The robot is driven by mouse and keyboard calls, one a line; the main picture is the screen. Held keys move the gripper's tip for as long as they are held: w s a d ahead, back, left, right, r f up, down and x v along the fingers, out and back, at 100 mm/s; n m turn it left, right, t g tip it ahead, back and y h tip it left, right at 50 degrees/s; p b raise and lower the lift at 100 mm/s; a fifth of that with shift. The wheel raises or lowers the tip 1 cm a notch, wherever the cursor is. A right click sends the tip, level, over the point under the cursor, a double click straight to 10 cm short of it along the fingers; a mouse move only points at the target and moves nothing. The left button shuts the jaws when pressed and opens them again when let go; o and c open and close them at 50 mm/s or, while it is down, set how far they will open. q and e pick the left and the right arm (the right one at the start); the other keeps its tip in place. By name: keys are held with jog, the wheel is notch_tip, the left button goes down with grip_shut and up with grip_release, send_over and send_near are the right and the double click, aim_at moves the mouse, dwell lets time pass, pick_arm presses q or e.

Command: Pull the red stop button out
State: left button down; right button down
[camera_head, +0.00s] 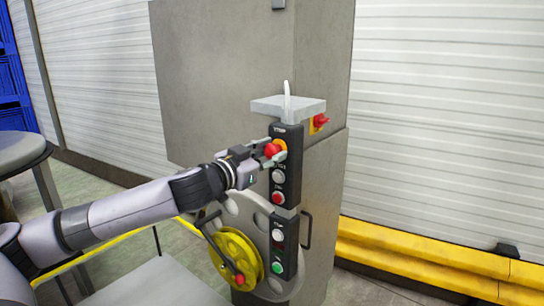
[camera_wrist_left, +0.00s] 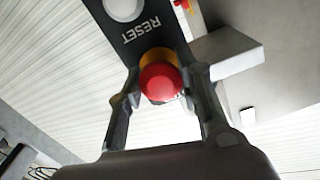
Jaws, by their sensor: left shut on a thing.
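The red stop button (camera_head: 271,150) sits on a yellow base at the top of a dark control panel (camera_head: 294,158) on a grey machine. My left gripper (camera_head: 276,150) is at the button, with its fingers on either side of it. In the left wrist view the red button (camera_wrist_left: 160,82) shows between the two fingers of the left gripper (camera_wrist_left: 158,100), which is shut on it. The yellow base (camera_wrist_left: 158,56) shows just behind the button. My right gripper is not in view.
Below the button, the panel has a white button (camera_head: 278,176) and a red one (camera_head: 278,197). A lower panel has a green button (camera_head: 277,267). A yellow wheel (camera_head: 236,258) is below my arm. A small shelf (camera_head: 265,107) and a red switch (camera_head: 320,120) are above.

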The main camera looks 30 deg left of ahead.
pick_arm(q)
jog(key=shift+s+f, duration=0.1)
jog(key=shift+s, duration=0.05)
jog(key=c, duration=1.6)
grip_release()
jog(key=o, duration=0.4)
jog(key=shift+s, duration=0.3)
jog(key=shift+o, duration=0.5)
jog(key=shift+w, duration=0.1)
jog(key=s, duration=1.2)
jog(key=shift+a, duration=0.45)
jog(key=shift+w, duration=0.1)
